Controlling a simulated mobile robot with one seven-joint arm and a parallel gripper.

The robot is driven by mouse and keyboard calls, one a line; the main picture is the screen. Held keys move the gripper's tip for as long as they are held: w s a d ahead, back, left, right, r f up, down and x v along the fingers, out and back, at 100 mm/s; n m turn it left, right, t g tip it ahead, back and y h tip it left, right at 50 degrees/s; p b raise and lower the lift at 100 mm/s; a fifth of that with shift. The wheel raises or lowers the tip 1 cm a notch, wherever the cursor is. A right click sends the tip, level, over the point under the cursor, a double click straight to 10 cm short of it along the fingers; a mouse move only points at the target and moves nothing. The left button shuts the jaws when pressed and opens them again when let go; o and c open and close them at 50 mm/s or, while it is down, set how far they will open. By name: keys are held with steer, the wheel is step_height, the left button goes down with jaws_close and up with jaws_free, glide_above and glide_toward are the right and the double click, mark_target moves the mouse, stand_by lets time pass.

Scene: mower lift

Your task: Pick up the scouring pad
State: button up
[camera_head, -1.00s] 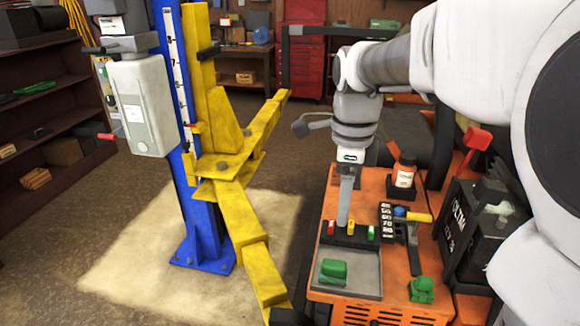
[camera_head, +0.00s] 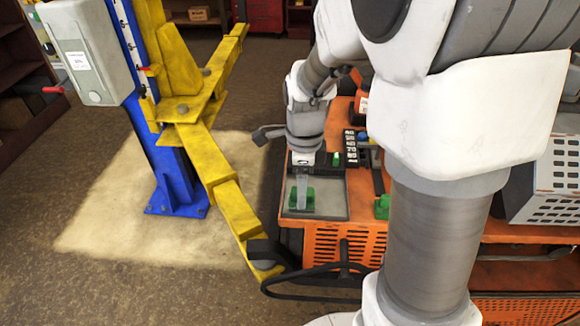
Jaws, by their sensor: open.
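A green block that looks like the scouring pad (camera_head: 309,194) lies in the shallow grey tray (camera_head: 335,190) on the orange cart. My gripper (camera_head: 302,205) points down over the tray, open, with a grey finger in front of the green pad and hiding part of it. I cannot tell whether the finger touches the pad or whether the pad is between the jaws. A second, lumpy green thing (camera_head: 382,207) sits on the cart top to the right of the tray, partly hidden by my arm.
The orange cart (camera_head: 325,240) has a black handle (camera_head: 315,283) at its front. A small dark rack with a green piece (camera_head: 337,159) is behind the tray. The yellow lift arm (camera_head: 210,165) and blue post (camera_head: 175,170) stand to the left, over open floor.

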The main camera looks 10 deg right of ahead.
steer(key=shift+f, duration=0.45)
steer(key=shift+c, duration=0.2)
jaws_close()
steer(key=shift+r, duration=0.55)
step_height(320, 180, up, 3)
steer(key=shift+w+f, duration=0.1)
steer(key=shift+f, duration=0.1)
steer(key=s+d+r, duration=0.5)
steer(key=d+r, duration=0.2)
steer(key=d, duration=0.3)
steer(key=shift+s+d+r+b, duration=0.2)
steer(key=shift+d+b, duration=0.05)
steer(key=shift+b, duration=0.2)
